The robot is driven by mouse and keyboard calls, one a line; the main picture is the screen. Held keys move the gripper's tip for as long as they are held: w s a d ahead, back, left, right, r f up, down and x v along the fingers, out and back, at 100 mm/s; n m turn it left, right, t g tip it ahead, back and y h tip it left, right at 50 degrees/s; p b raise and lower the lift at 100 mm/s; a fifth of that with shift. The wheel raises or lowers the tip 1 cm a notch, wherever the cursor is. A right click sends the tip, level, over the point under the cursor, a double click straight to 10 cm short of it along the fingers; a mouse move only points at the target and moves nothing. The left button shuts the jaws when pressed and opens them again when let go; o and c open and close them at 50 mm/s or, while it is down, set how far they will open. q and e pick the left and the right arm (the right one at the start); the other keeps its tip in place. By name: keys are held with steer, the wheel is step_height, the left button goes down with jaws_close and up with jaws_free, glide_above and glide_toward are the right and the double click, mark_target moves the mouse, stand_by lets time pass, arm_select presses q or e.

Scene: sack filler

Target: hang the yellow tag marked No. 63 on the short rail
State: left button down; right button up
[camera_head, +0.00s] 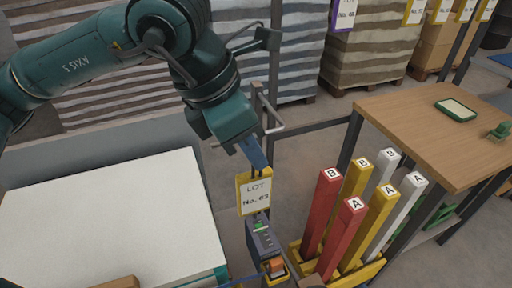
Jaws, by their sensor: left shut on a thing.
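My left gripper (255,162) reaches in from the upper left and points down. It is shut on the yellow tag (256,207), which hangs upright below the fingers. The tag has a yellow border and a white face reading "LOT" and "No. 63". It hangs just above a grey device, and I cannot tell whether they touch. A bent grey bar (292,131) on an upright post is beside the gripper, to its right; I cannot tell if it is the short rail. My right gripper is not in view.
A yellow holder (350,279) with several red, yellow and white lettered bars stands at lower right. The grey device (264,246) is left of it. A wooden table (420,130) is at right, a white-topped surface (100,230) at left. A purple tag (344,14) and several yellow tags hang at the back.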

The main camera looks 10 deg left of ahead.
arm_select(q)
steer(key=w+a+p, duration=0.1)
steer(key=w, duration=0.1)
steer(key=w+a+p, duration=0.1)
steer(key=w, duration=0.1)
steer(key=w+a+p, duration=0.1)
steer(key=w+a, duration=0.1)
steer(key=shift+w+a+r, duration=0.1)
steer(key=shift+w+f+b, duration=0.1)
steer(key=shift+f+b, duration=0.35)
steer(key=shift+f, duration=0.15)
steer(key=shift+f+b, duration=0.45)
steer(key=shift+b, duration=0.1)
steer(key=shift+f+b, duration=0.3)
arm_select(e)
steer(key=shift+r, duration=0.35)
arm_select(q)
steer(key=c, duration=1.1)
jaws_free()
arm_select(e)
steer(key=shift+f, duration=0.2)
